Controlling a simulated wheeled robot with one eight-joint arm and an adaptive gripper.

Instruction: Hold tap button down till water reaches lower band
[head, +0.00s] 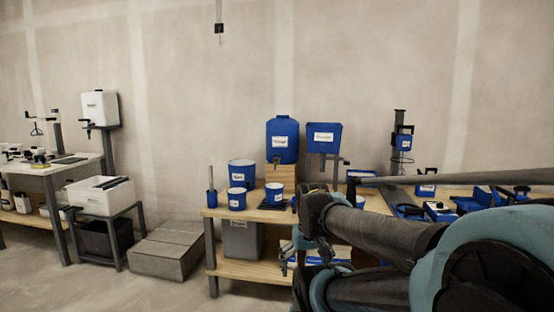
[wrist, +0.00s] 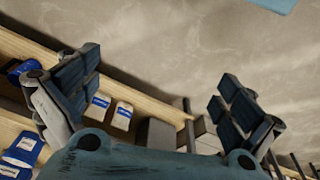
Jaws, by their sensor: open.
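A blue labelled water tank (head: 282,137) stands on a wooden block on the middle bench, with a small dark tap (head: 276,161) low on its front. A blue cup with a pale top (head: 274,194) stands below that tap. A white tank (head: 99,107) with a dark tap (head: 88,130) stands at the left. The buttons, water level and bands are too small to make out. My gripper (wrist: 155,100) is open and empty in the wrist view, fingers wide apart. In the head view it hangs low in front of the middle bench, partly hidden by my arm, apart from the tanks.
The middle bench (head: 226,213) also holds a blue bucket (head: 241,174), another cup (head: 237,199) and a blue hopper (head: 324,138). Blue tools crowd its right side. A grey block (head: 166,252) lies on the floor at left. The wrist view shows packs (wrist: 97,106) on a shelf.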

